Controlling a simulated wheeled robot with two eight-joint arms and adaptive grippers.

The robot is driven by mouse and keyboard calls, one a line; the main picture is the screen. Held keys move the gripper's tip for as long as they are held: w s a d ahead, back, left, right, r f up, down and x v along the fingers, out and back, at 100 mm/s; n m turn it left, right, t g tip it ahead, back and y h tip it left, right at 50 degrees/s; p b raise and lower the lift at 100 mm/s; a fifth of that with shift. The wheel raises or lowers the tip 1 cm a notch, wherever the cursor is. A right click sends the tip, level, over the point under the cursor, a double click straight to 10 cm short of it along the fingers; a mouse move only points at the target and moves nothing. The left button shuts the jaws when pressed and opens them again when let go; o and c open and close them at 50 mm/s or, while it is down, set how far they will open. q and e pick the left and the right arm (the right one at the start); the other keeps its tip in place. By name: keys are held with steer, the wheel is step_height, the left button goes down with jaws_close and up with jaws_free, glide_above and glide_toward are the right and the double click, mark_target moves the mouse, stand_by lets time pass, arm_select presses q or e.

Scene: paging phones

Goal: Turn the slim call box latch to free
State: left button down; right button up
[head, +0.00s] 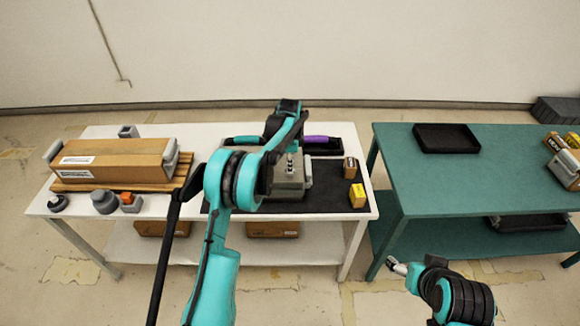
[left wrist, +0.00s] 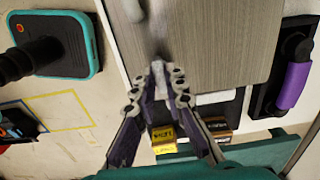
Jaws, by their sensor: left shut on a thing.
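The grey call box (head: 290,185) stands on the black mat of the white table, and its brushed grey face (left wrist: 205,40) fills the top of the left wrist view. My left gripper (head: 291,152) is over the box from above. In the left wrist view its fingertips (left wrist: 165,75) are closed together on a small pale grey part at the box, which looks like the latch. The fingers and arm cover most of that part, so its angle cannot be told. My right gripper (head: 396,265) is low in front of the green table, away from the box; its jaw opening is unclear.
A purple handset (left wrist: 293,75) lies in a dark tray behind the box. Small yellow (head: 357,195) and brown (head: 350,168) boxes sit right of it. A large cardboard box (head: 110,160) is on the left. The green table (head: 420,185) holds a black tray (head: 446,138).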

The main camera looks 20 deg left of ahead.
stand_by(0.3)
arm_select(q)
steer(key=c, duration=1.6)
jaws_free()
steer(key=shift+o, duration=0.2)
steer(key=shift+r, duration=0.1)
step_height(320, 180, up, 12)
